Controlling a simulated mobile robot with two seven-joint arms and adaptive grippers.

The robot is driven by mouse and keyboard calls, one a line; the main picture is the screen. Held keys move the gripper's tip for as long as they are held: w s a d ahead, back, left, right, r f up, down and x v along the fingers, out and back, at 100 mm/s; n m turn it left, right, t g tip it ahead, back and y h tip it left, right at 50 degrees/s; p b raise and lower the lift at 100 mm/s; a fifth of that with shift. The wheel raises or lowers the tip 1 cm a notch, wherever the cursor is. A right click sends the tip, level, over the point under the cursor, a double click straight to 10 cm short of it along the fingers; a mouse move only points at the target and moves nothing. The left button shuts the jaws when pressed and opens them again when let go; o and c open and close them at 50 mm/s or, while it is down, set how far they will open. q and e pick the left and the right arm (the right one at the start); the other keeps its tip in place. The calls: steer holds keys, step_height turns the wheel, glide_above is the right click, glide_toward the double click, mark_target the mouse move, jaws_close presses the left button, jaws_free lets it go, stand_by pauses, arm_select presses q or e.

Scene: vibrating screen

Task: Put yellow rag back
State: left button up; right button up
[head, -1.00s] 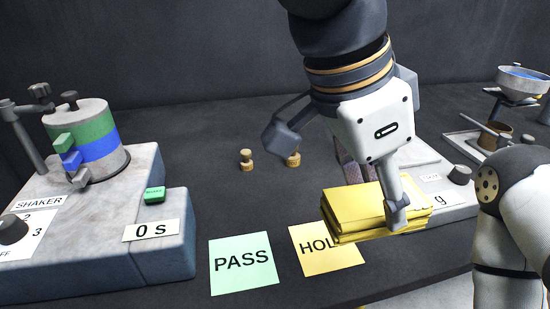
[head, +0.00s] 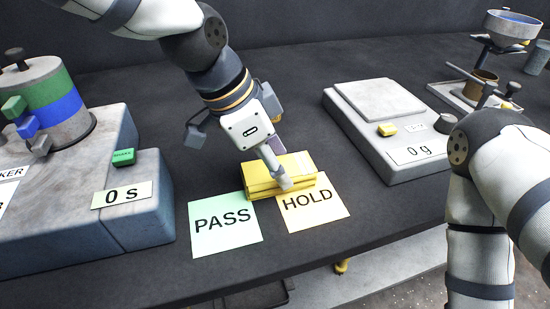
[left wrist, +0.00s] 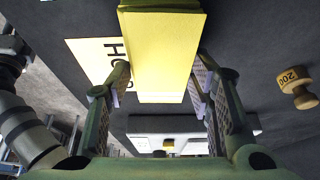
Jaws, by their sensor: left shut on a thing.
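The yellow rag (head: 296,165) is a folded, layered stack behind the HOLD card and overlaps its back edge in the head view. My left gripper (head: 277,172) is shut on it from above. One finger shows on the rag's near side; the other is mostly hidden behind it. In the left wrist view the rag (left wrist: 165,55) sits between the two fingers. I cannot tell whether its underside touches the table. My right arm is at the right edge of the head view, but its gripper is not visible.
The green PASS card (head: 224,228) and yellow HOLD card (head: 318,210) lie at the front. A shaker (head: 55,105) with its control box stands left, a scale (head: 385,125) reading 0 g right. A brass 200 weight (left wrist: 295,85) shows in the left wrist view. Table between scale and HOLD card is clear.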

arm_select(q)
steer(key=shift+f, duration=0.2)
steer(key=o, duration=1.2)
steer(key=shift+o, duration=0.2)
steer(key=shift+r, duration=0.1)
steer(key=p+v, duration=0.1)
steer(key=v, duration=1.1)
arm_select(e)
steer(key=shift+w+r+t, duration=0.3)
steer(key=shift+w+r, duration=0.5)
steer(key=shift+w, duration=0.1)
arm_select(q)
steer(key=shift+r, duration=0.1)
